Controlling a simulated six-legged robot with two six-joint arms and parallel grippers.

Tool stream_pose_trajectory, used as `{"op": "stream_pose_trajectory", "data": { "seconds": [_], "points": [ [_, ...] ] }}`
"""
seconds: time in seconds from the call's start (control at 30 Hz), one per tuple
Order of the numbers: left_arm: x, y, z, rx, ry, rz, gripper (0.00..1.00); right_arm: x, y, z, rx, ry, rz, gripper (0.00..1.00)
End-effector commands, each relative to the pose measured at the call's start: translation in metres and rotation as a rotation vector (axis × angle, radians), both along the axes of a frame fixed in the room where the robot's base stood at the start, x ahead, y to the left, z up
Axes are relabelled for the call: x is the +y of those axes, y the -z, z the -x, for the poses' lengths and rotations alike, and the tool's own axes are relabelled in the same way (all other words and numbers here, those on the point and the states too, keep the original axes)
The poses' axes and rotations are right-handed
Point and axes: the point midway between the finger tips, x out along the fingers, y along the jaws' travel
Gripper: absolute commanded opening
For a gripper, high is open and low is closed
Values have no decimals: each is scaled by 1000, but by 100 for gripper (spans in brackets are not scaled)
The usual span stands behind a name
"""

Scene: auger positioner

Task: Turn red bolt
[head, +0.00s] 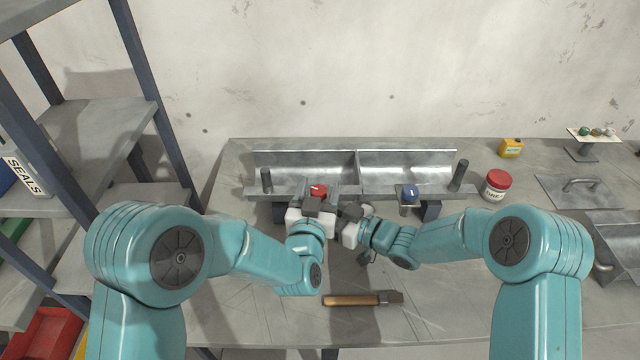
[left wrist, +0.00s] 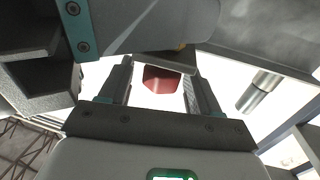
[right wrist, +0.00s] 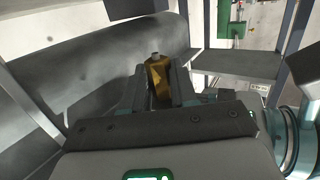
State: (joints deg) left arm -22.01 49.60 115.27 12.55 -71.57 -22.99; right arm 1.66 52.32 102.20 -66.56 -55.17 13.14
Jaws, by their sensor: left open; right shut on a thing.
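The red bolt (head: 318,189) has a red head and sits at the front of the left half of the metal trough (head: 300,165). In the left wrist view the red bolt (left wrist: 162,79) shows between the fingers, with a gap on each side. My left gripper (head: 319,199) is open around the bolt head and appears not to touch it. My right gripper (head: 342,212) is close beside the left one, under the trough's front edge. In the right wrist view it is shut on a brass-coloured piece (right wrist: 158,76). The lower part of the bolt is hidden.
A blue bolt (head: 409,191) sits at the trough's right half. A wooden-handled tool (head: 352,300) lies on the bench in front. A red-lidded jar (head: 497,186) and a yellow container (head: 511,147) stand right. A shelf rack (head: 105,125) stands left.

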Motion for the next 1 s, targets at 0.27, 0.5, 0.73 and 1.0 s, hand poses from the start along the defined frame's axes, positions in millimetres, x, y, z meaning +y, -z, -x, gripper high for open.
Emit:
{"op": "stream_pose_trajectory", "data": {
  "seconds": [0.27, 0.5, 0.73, 1.0],
  "points": [
    [-2, 0, -16, 1, 0, -1, 63, 0, 1, 0, 1, -1, 0, 0],
    [-3, 0, -16, 1, 0, 0, 43, 0, 1, 0, 1, -1, 0, 0],
    [-3, 0, -16, 0, 1, 0, 11, 0, 1, 0, 2, -1, 1, 0],
    [-3, -1, -17, -2, 58, 1, 11, 0, 1, 0, 2, -1, 1, 0]
  ]
}}
